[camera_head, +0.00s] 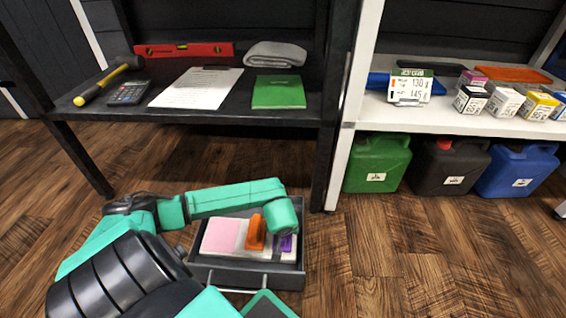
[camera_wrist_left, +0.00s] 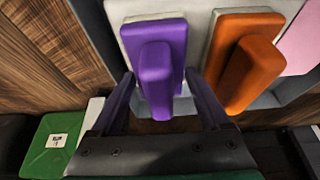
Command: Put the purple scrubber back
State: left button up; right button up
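The purple scrubber (camera_wrist_left: 162,75), a flat base with an upright handle, sits in the grey drawer-like tray (camera_head: 222,277) beside the orange scrubber (camera_wrist_left: 243,72). Both rest on pale surfaces. In the head view the purple scrubber (camera_head: 287,244) is mostly hidden by my left wrist; the orange one (camera_head: 256,233) shows clearly. My left gripper (camera_wrist_left: 160,80) is open, with one finger on each side of the purple handle and gaps between. Whether the handle lies fully between the fingertips is hard to tell. My right gripper is not in view.
The tray stands on the wood floor with a pink-and-white pad (camera_head: 220,237) inside. A dark shelf (camera_head: 200,112) stands behind it. A white shelf (camera_head: 430,122) with a green canister (camera_head: 377,163) and others beneath is at the right. Floor right of the tray is clear.

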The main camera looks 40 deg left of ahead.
pick_arm(q)
jog(key=shift+o, duration=0.5)
jog(key=shift+r, duration=0.15)
